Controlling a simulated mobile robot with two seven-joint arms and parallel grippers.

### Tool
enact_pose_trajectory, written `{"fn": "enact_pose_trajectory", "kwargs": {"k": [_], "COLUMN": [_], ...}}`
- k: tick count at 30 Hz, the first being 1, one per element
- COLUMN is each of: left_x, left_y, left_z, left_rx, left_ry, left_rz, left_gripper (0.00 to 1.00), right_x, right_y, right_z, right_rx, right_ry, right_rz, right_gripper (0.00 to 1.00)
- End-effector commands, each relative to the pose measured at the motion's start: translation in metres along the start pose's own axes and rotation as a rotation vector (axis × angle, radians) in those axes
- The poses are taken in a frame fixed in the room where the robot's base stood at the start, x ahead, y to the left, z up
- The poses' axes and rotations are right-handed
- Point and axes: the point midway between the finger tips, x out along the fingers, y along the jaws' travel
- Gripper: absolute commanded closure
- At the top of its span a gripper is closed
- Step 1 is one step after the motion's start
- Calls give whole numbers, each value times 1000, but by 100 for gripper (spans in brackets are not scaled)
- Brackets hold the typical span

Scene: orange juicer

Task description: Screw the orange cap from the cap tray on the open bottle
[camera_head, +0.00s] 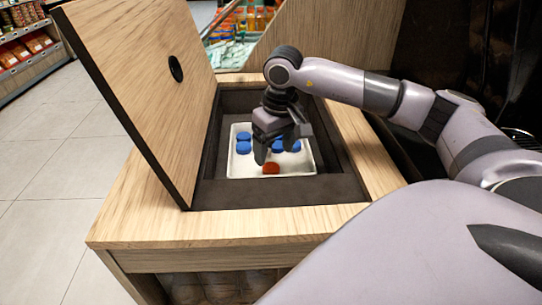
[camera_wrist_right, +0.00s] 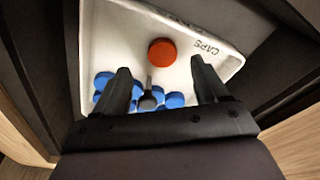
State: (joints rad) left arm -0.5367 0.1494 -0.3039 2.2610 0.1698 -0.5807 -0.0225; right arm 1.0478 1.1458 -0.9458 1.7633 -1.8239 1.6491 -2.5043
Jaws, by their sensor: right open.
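The orange cap (camera_head: 271,168) lies near the front of the white cap tray (camera_head: 300,168), apart from several blue caps (camera_head: 243,143) behind it. The tray sits in a dark recess in the wooden counter. In the right wrist view the orange cap (camera_wrist_right: 162,52) lies beyond my fingertips, and the tray wall (camera_wrist_right: 228,66) carries the word CAPS. My right gripper (camera_head: 270,155) points down over the tray, close to the orange cap. It is open, with nothing between its fingers (camera_wrist_right: 160,72). The open bottle and my left gripper are not in view.
A raised wooden lid (camera_head: 150,85) with a black round hole stands at the left of the recess. Dark recess walls (camera_head: 210,165) surround the tray closely. The wooden counter front edge (camera_head: 230,222) is clear. Shelves of goods (camera_head: 25,40) stand far back.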

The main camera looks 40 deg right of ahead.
Motion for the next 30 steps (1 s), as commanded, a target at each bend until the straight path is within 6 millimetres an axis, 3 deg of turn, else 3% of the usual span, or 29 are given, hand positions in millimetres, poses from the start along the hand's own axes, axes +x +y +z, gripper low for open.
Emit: {"fn": "enact_pose_trajectory", "kwargs": {"k": [3, 7, 19, 24, 25, 30], "left_x": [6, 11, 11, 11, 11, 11], "left_y": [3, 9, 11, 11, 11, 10], "left_z": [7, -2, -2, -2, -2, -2], "left_rx": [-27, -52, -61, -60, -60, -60], "left_ry": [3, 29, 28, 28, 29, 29], "left_rz": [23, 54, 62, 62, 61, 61], "left_gripper": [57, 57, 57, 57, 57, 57], "right_x": [22, 41, 44, 44, 44, 44], "right_y": [-3, -3, -3, -3, -3, -3], "right_z": [0, 0, 0, 0, 0, 0], "right_rx": [-1, 1, 0, 0, 0, 0], "right_ry": [-3, -3, -1, -1, -1, -1], "right_rz": [-1, 0, 0, 0, 0, 0], "right_gripper": [27, 27, 27, 82, 86, 87]}}
